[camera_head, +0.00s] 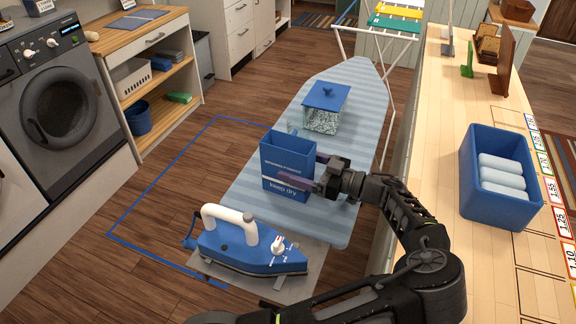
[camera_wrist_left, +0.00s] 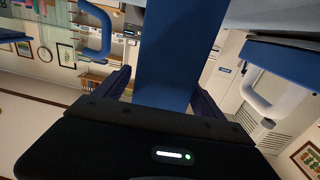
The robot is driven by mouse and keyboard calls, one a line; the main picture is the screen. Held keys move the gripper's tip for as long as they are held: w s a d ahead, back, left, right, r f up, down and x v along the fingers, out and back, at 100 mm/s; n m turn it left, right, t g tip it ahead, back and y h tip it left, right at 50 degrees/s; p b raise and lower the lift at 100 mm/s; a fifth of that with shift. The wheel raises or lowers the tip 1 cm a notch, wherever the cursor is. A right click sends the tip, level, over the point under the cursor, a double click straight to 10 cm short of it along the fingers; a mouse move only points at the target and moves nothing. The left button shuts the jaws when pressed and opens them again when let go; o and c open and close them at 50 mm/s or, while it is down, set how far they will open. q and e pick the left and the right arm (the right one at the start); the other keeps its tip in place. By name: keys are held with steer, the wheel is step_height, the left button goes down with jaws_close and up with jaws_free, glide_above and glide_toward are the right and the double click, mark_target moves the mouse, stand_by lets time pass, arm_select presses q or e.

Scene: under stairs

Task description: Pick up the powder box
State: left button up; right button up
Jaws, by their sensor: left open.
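The powder box (camera_head: 284,160) is a blue, open-topped upright box with "keep dry" printed on its front. It stands on the striped ironing board (camera_head: 352,92). My left gripper (camera_head: 303,170) is at the right side of the box, its purple fingers open. One finger reaches across the box's front face; the other is largely hidden behind its right edge. In the left wrist view, the blue box (camera_wrist_left: 178,50) rises between the two spread fingers of the left gripper (camera_wrist_left: 162,88). I cannot tell whether either finger touches it. My right gripper is out of view.
A blue iron (camera_head: 250,245) stands on the board's near end, close to the box. A clear canister (camera_head: 324,112) with a blue lid stands behind it. A wooden counter (camera_head: 450,130) with a blue bin (camera_head: 478,196) of rolled towels runs along the right.

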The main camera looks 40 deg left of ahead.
arm_select(q)
steer(key=x, duration=0.2)
steer(key=shift+a, duration=0.3)
steer(key=shift+c, duration=0.2)
jaws_close()
stand_by(0.8)
steer(key=shift+r, duration=0.15)
